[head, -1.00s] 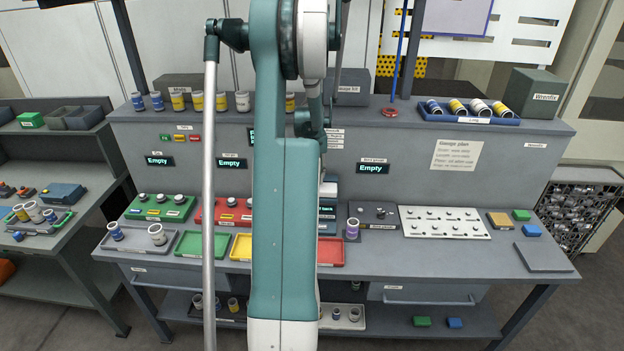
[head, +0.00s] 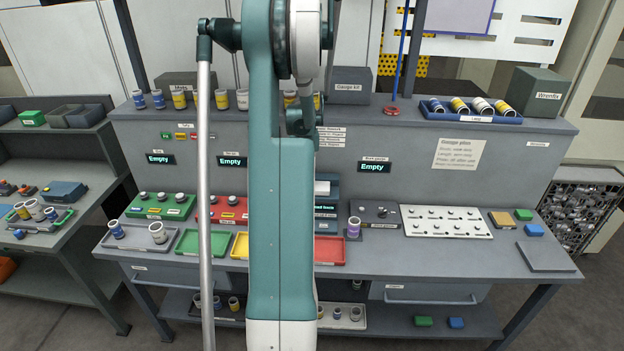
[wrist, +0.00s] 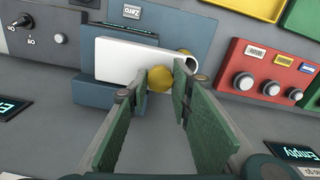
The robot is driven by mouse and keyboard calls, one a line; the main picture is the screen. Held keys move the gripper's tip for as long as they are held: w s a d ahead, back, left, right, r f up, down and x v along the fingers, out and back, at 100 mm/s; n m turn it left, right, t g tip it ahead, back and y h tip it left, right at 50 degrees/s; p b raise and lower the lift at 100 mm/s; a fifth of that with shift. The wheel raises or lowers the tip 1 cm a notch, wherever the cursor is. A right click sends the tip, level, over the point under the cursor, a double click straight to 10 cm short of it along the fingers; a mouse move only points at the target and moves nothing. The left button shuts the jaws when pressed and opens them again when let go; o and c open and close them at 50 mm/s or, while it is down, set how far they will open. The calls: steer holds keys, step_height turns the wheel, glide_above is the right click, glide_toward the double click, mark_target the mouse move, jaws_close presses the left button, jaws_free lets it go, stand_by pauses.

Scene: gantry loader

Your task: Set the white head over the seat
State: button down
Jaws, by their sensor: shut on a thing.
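The white head (wrist: 122,61) is a long white block on a blue-grey gauge (wrist: 120,98) in the wrist view. A rounded yellow knob (wrist: 159,79) sits at its right end. My gripper (wrist: 161,82) has its green-padded fingers on either side of this knob, shut on it. A pale open-ended cylinder (wrist: 187,62) with a yellow band shows just beyond the right fingertip. The seat cannot be made out clearly. In the head view, a corner of the white head (head: 322,188) shows beside my arm; the fingers are hidden behind the arm.
A red panel with knobs (wrist: 268,75) stands right of the gauge in the wrist view. In the head view, a purple-banded cylinder (head: 354,227) stands right of the gauge, near a white pegged plate (head: 445,221). A red tray (head: 328,250) lies in front.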

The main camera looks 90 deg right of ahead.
steer(key=w, duration=0.5)
steer(key=shift+w+b, duration=0.2)
steer(key=shift+b, duration=0.2)
steer(key=c, duration=2.1)
jaws_free()
steer(key=shift+w, duration=0.15)
steer(key=shift+o, duration=0.2)
step_height(320, 180, up, 12)
